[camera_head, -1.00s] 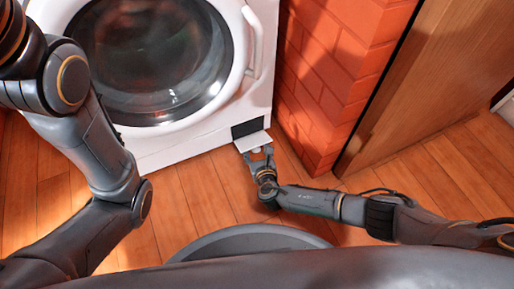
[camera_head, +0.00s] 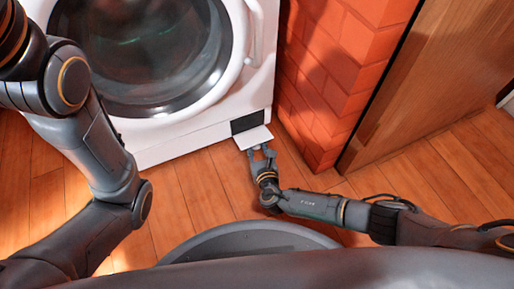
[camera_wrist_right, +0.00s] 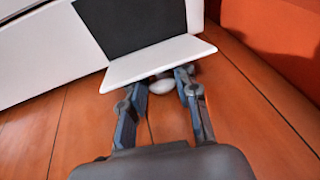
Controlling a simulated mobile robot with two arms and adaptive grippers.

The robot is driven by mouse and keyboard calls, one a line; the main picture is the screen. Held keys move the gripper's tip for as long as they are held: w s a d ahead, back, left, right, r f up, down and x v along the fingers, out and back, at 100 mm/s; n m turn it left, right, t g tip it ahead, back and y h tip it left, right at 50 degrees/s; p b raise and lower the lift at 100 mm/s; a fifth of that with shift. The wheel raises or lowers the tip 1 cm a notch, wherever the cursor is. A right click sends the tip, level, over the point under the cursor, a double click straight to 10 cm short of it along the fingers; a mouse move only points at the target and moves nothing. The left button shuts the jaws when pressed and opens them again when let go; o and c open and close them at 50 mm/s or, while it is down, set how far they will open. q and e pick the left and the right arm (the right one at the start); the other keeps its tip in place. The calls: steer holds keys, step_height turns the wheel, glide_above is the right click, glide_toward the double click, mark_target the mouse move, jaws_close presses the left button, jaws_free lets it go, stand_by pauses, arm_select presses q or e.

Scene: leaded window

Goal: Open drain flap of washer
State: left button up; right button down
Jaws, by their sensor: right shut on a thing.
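The white washer (camera_head: 190,135) stands at the top of the head view, its round door (camera_head: 150,50) shut. At its lower right corner the drain flap (camera_head: 253,138) is folded down and out, and a dark opening (camera_head: 247,121) shows behind it. In the right wrist view the flap (camera_wrist_right: 160,60) juts toward me below the dark opening (camera_wrist_right: 130,22). My right gripper (camera_head: 262,152) is at the flap's front edge. Its fingers (camera_wrist_right: 160,82) reach under the flap, with a small white rounded piece (camera_wrist_right: 161,87) between them. Contact at the tips is partly hidden by the flap. My left gripper is out of view.
A red brick pillar (camera_head: 325,75) stands close to the right of the washer. A wooden door or panel (camera_head: 430,75) is beyond it. The wooden floor (camera_head: 195,190) in front of the washer is clear.

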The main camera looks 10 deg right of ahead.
steer(key=c, duration=1)
jaws_free()
step_height(320, 180, up, 10)
steer(key=shift+r, duration=0.1)
